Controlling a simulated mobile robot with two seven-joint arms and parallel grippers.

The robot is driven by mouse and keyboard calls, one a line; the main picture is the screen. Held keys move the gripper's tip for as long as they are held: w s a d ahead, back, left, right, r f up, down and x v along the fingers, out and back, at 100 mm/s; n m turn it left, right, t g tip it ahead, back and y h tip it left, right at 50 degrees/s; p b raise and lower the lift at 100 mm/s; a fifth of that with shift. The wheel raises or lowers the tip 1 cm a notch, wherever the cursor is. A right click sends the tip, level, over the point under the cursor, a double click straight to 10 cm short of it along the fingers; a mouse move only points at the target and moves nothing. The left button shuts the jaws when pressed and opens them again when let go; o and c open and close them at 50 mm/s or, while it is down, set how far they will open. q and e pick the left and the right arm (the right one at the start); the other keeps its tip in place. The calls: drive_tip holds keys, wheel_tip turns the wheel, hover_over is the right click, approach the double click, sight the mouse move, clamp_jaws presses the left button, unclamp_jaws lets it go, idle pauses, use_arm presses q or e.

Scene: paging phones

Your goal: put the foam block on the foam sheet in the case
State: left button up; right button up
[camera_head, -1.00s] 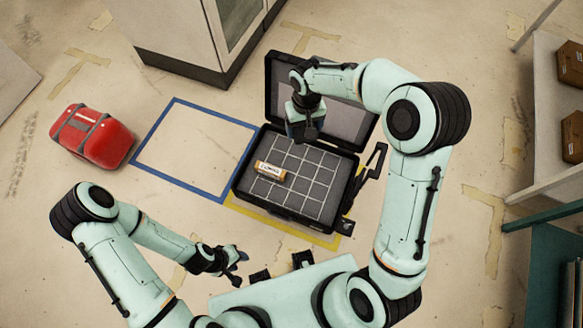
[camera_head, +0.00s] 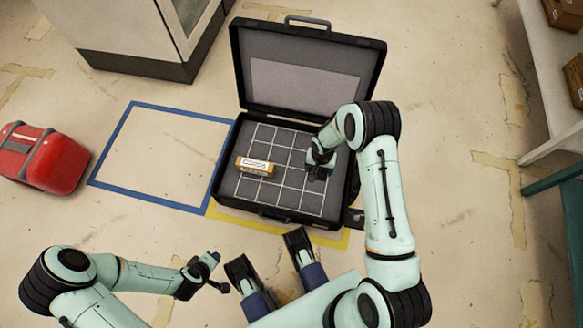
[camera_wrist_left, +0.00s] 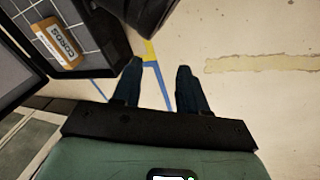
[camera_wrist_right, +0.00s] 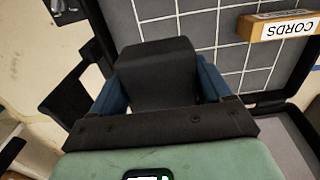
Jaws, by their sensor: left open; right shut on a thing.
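The case (camera_head: 270,213) lies open on the floor, its lid (camera_head: 310,62) tilted back. The grey foam sheet (camera_head: 287,139) with white grid lines lines its bottom. My right gripper (camera_head: 318,172) is over the right part of the sheet. In the right wrist view it is shut on a dark foam block (camera_wrist_right: 155,72), held between its blue fingers with the grid around it. In the head view the block is mostly hidden; I cannot tell whether it touches the sheet. My left gripper (camera_wrist_left: 160,85) is open and empty, outside the case, above the floor.
A box labelled CORDS (camera_head: 256,167) lies on the sheet's left part. Blue tape (camera_head: 140,204) outlines bare floor left of the case. A red suitcase (camera_head: 45,160) lies further left. A cabinet (camera_head: 130,35) stands behind, and a shelf (camera_head: 550,90) stands at the right.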

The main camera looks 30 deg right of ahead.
drive_tip(key=b, duration=0.5)
hover_over(314, 190)
wheel_tip(314, 190, down, 15)
drive_tip(key=shift+f, duration=0.1)
drive_tip(key=shift+f+b, duration=0.6)
drive_tip(key=shift+f, duration=1.75)
use_arm(q)
drive_tip(key=s+a+f+g, duration=0.1)
drive_tip(key=s+f+g, duration=0.3)
drive_tip(key=s+f, duration=0.5)
drive_tip(key=s, duration=0.3)
drive_tip(key=shift+s+a+n, duration=0.25)
drive_tip(key=shift+a+n, duration=0.1)
drive_tip(key=shift+n, duration=0.05)
use_arm(e)
drive_tip(key=shift+f, duration=0.15)
drive_tip(key=o, duration=1)
drive_tip(key=shift+c, duration=0.2)
